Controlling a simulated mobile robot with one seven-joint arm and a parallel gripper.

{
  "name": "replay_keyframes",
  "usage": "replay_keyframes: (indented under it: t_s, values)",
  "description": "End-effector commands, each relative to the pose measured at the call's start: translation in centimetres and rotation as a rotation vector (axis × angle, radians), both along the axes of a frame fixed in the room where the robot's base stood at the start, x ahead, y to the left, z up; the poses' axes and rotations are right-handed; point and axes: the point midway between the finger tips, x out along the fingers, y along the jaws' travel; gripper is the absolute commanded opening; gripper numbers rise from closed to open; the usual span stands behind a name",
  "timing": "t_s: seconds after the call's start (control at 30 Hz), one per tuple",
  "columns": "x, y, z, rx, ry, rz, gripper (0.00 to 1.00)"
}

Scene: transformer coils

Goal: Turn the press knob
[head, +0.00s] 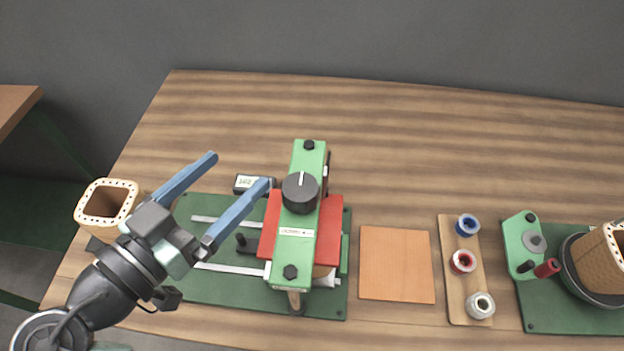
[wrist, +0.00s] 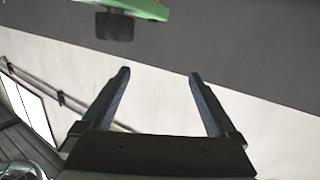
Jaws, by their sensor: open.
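The press stands on a green base plate (head: 215,285) at the middle of the bench. It has a green top bar (head: 297,253) over a red block (head: 331,220). The black round press knob (head: 299,195) sits on top of the bar, with a white pointer line directed toward the back. My gripper (head: 241,169) is open and empty, left of the press, its blue fingers pointing up and right toward it. It is apart from the knob. In the wrist view, my open gripper (wrist: 158,74) shows both fingers with nothing between; a dark knob-like part (wrist: 115,27) under a green bar is at the top.
A small display box (head: 254,184) is behind the right finger. A tan coil frame (head: 105,205) stands left. An orange pad (head: 396,265), a wooden strip (head: 450,290) with three spools and a green winder (head: 522,245) lie right. The back of the bench is clear.

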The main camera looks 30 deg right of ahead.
Motion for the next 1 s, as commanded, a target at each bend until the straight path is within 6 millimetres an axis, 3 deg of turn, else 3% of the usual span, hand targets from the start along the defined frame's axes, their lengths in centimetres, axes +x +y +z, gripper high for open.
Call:
replay_keyframes:
  t_s: [0.03,0.1,0.3,0.47,0.8,1.0]
  values:
    - [-1.6,0.2,-2.6,-0.024,-0.013,-0.066,0.94]
    - [-3.6,0.5,-3.8,-0.05,-0.049,-0.138,0.94]
    - [-6.0,0.8,-4.7,-0.087,-0.111,-0.223,0.94]
    - [-5.6,-0.8,-4.5,-0.087,-0.111,-0.23,0.94]
    - [-3.5,-7.5,-4.3,-0.088,-0.11,-0.229,0.94]
    - [-2.6,-10.3,-4.4,-0.088,-0.111,-0.226,0.94]
